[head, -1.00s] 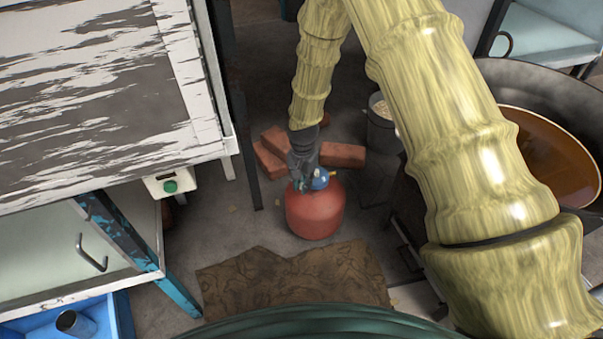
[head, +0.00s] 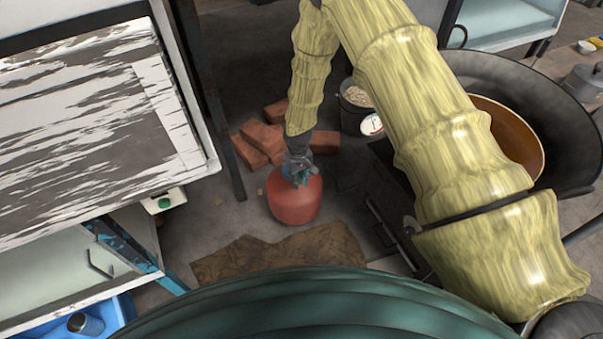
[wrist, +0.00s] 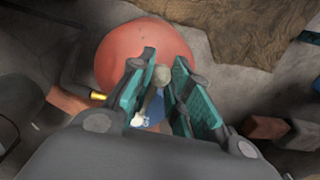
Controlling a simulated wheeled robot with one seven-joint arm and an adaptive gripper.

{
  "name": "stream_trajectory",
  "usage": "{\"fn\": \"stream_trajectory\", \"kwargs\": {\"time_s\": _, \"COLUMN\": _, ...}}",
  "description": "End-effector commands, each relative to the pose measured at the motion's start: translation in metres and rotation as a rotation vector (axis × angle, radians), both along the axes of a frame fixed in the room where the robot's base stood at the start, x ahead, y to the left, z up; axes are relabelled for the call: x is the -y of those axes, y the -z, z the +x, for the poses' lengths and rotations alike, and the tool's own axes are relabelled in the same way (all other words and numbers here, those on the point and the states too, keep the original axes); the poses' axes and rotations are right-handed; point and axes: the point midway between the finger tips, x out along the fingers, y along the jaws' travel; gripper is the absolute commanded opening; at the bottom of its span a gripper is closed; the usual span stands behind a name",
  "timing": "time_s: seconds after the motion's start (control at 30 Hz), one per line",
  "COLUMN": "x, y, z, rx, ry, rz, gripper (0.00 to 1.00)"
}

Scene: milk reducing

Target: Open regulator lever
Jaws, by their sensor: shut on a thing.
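A red gas cylinder (head: 295,203) stands upright on the floor, and its round top also shows in the wrist view (wrist: 120,52). A blue regulator sits on its top, mostly hidden by my gripper. In the wrist view the regulator's blue and white part (wrist: 141,122) shows low between the fingers, with a brass fitting (wrist: 97,96) to the left. My gripper (head: 299,178) is at the cylinder's top. Its teal fingers (wrist: 166,62) are on either side of the pale regulator lever (wrist: 161,77) and shut on it.
Several bricks (head: 262,140) lie behind the cylinder. A brown cloth (head: 280,255) lies in front on the floor. A dark bucket (head: 353,110) and a large pan (head: 570,130) stand to the right. A worn cabinet (head: 90,120) stands to the left.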

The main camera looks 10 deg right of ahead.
Motion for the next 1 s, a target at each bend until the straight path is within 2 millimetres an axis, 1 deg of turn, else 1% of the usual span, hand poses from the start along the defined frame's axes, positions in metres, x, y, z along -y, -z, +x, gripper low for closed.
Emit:
{"fn": "stream_trajectory", "kwargs": {"time_s": 0.03, "x": 0.001, "y": -0.003, "z": 0.0, "rx": 0.0, "ry": -0.031, "rz": 0.0, "gripper": 0.0}}
{"fn": "stream_trajectory", "kwargs": {"time_s": 0.2, "x": 0.006, "y": -0.002, "z": 0.0, "rx": 0.0, "ry": -0.123, "rz": -0.001, "gripper": 0.0}}
{"fn": "stream_trajectory", "kwargs": {"time_s": 0.4, "x": 0.011, "y": -0.001, "z": 0.001, "rx": 0.0, "ry": -0.183, "rz": -0.001, "gripper": 0.0}}
{"fn": "stream_trajectory", "kwargs": {"time_s": 0.93, "x": 0.014, "y": 0.0, "z": 0.001, "rx": -0.001, "ry": -0.205, "rz": -0.003, "gripper": 0.0}}
{"fn": "stream_trajectory", "kwargs": {"time_s": 0.97, "x": 0.014, "y": 0.0, "z": 0.001, "rx": -0.001, "ry": -0.205, "rz": -0.003, "gripper": 0.23}}
{"fn": "stream_trajectory", "kwargs": {"time_s": 1.0, "x": 0.014, "y": 0.0, "z": 0.001, "rx": -0.001, "ry": -0.204, "rz": -0.003, "gripper": 0.3}}
